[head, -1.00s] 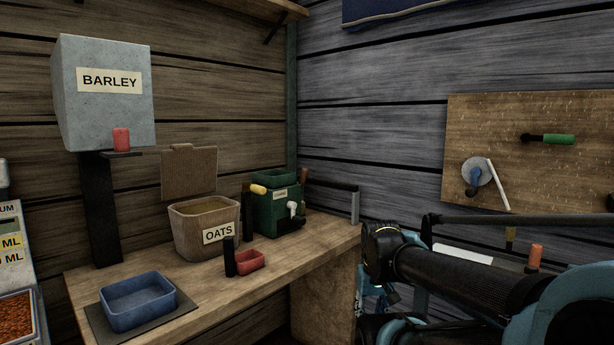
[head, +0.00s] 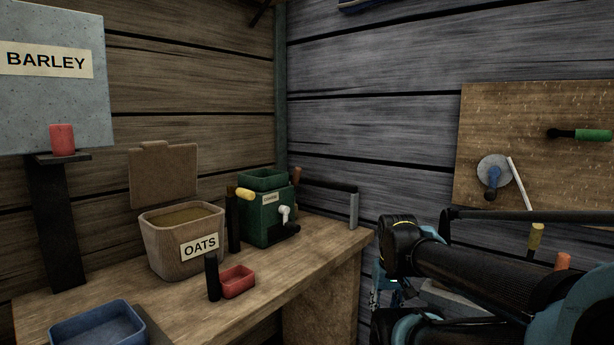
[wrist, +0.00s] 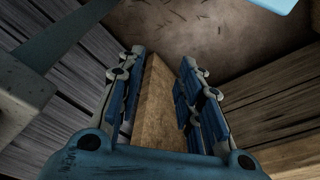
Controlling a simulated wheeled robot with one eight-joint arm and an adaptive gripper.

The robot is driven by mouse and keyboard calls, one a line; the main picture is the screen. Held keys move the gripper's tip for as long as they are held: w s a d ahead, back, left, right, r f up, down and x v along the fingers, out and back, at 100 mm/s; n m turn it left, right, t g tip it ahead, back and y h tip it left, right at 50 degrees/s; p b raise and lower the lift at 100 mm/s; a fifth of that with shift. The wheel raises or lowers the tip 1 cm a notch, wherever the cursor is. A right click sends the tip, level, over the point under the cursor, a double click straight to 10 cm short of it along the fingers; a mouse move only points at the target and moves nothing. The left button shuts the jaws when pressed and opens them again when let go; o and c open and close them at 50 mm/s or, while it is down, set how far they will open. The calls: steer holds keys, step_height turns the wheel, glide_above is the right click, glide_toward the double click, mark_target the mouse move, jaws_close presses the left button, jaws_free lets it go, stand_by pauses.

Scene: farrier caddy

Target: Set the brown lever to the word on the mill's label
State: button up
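The mill (head: 268,213) is a dark green box on the far right part of the bench in the head view. Its small pale label (head: 270,198) is too small to read. A brown lever (head: 296,177) stands up at the mill's right rear edge. A yellow-ended handle (head: 244,193), a white knob (head: 284,212) and a black handle (head: 287,231) are also on or by the mill. In the wrist view, my gripper (wrist: 163,57) has its blue fingers apart and nothing held between them. It is away from the mill, off the bench's right end.
The bench (head: 262,296) also bears an OATS bin (head: 171,245), a red tray (head: 238,283), a black post (head: 212,278) and a blue tray (head: 92,325). A BARLEY hopper (head: 50,105) stands left. A wooden board (head: 530,120) with handles is on the right wall.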

steer(key=shift+o, duration=1.2)
steer(key=shift+s+r, duration=0.25)
steer(key=shift+s, duration=0.05)
steer(key=m+y, duration=1.4)
glide_toward(294, 183)
steer(key=s+f, duration=0.4)
steer(key=s, duration=0.5)
steer(key=w+r+m+y, duration=0.3)
steer(key=w+r+y, duration=0.15)
steer(key=w, duration=0.55)
steer(key=shift+h, duration=0.25)
steer(key=shift+w+a+r, duration=0.1)
steer(key=shift+w+a, duration=0.05)
steer(key=shift+a, duration=0.95)
steer(key=shift+w+a+f, duration=0.1)
steer(key=shift+w+a, duration=0.05)
steer(key=shift+a, duration=0.95)
steer(key=shift+w+a+r, duration=0.1)
steer(key=shift+w+a, duration=0.1)
steer(key=shift+a, duration=0.85)
jaws_close()
